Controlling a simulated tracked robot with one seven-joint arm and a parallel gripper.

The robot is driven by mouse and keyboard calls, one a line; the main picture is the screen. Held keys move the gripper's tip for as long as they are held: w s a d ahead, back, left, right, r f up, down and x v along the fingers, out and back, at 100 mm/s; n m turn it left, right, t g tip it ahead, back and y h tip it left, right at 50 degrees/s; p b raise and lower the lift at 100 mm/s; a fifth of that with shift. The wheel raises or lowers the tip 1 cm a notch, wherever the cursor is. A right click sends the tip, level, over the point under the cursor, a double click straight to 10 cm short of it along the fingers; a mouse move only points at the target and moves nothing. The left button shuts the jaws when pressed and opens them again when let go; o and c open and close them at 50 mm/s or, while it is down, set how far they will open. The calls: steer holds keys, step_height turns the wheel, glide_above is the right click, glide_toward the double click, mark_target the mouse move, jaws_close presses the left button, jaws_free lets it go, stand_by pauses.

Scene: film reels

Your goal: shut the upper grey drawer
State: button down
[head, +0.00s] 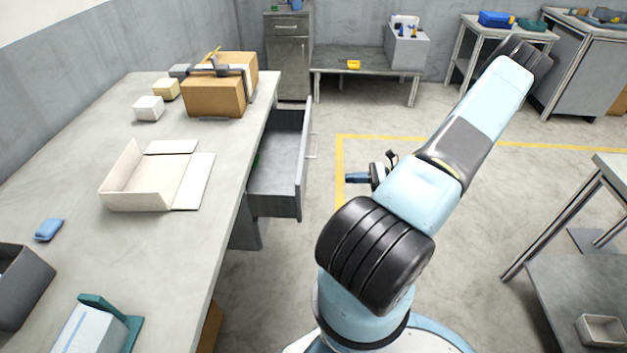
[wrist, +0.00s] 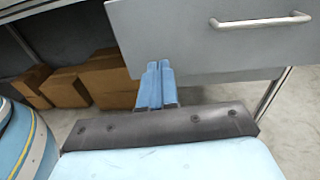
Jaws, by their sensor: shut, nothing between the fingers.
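The upper grey drawer (head: 282,165) stands pulled out from the right side of the long workbench in the head view, its inside mostly bare with a small green thing at the back left. Its front panel (wrist: 190,35) and bar handle (wrist: 262,22) show in the wrist view. My gripper (wrist: 157,68) has its blue fingers together and empty, pointing at the lower part of the front panel, left of the handle. I cannot tell whether they touch it. In the head view my gripper (head: 350,178) is to the right of the drawer front, apart from it.
The workbench (head: 75,160) carries an open white box (head: 150,185), a cardboard box (head: 215,95) and small items. Cardboard boxes (wrist: 90,82) stand under it. A steel table (head: 590,270) is at the right. The floor between is clear.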

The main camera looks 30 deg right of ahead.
steer(key=w+a+f+m+t, duration=0.1)
steer(key=w+a, duration=0.6)
steer(key=a, duration=0.4)
steer(key=shift+w+f, duration=0.25)
steer(key=shift+a, duration=0.1)
